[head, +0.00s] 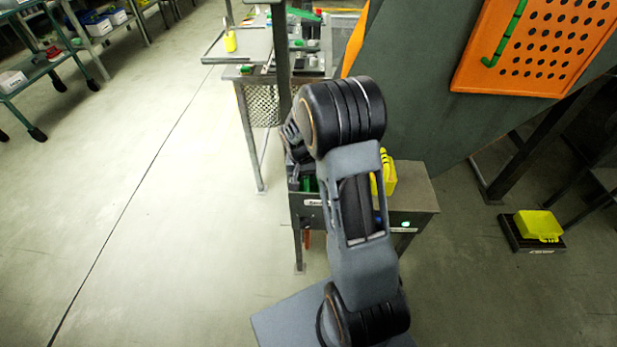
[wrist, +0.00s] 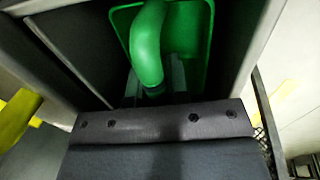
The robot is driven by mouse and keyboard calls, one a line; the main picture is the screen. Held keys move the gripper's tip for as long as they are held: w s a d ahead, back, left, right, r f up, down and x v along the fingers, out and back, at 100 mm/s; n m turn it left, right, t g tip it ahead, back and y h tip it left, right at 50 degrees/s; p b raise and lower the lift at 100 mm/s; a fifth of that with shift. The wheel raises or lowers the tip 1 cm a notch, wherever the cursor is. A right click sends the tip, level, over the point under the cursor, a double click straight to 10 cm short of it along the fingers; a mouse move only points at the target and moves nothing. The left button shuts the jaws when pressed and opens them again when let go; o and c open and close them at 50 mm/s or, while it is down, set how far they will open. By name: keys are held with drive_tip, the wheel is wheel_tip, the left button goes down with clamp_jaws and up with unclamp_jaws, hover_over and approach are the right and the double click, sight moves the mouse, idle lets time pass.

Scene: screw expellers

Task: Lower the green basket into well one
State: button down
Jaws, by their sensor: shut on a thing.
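The green basket (wrist: 198,45) shows in the wrist view, with its thick curved handle running down to my gripper (wrist: 155,92). My gripper is shut on this handle. Dark walls with pale rims stand on both sides of the basket, so it appears to be at or within an opening; its depth cannot be told. In the head view a small piece of green (head: 309,184) shows at the left end of a grey metal bench (head: 415,190). My arm hides the gripper and most of the basket there. Well one cannot be identified for certain.
A yellow thing (head: 388,173) stands on the bench just right of my arm, and yellow shows at left in the wrist view (wrist: 17,118). A green lamp (head: 405,224) is lit on the bench front. A cluttered table (head: 240,45) stands behind.

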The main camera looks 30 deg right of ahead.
drive_tip(key=shift+f+b, duration=0.35)
drive_tip(key=shift+f, duration=0.1)
drive_tip(key=shift+s+f, duration=0.25)
drive_tip(key=shift+f, duration=0.1)
idle(0.4)
drive_tip(key=c, duration=0.6)
unclamp_jaws()
drive_tip(key=shift+f+b, duration=0.1)
drive_tip(key=shift+b, duration=0.2)
drive_tip(key=shift+w+r+p, duration=0.15)
drive_tip(key=shift+r+p, duration=0.7)
drive_tip(key=shift+r, duration=0.05)
drive_tip(key=shift+w+r+p, duration=0.1)
drive_tip(key=shift+r+p, duration=3.05)
drive_tip(key=shift+r, duration=1.15)
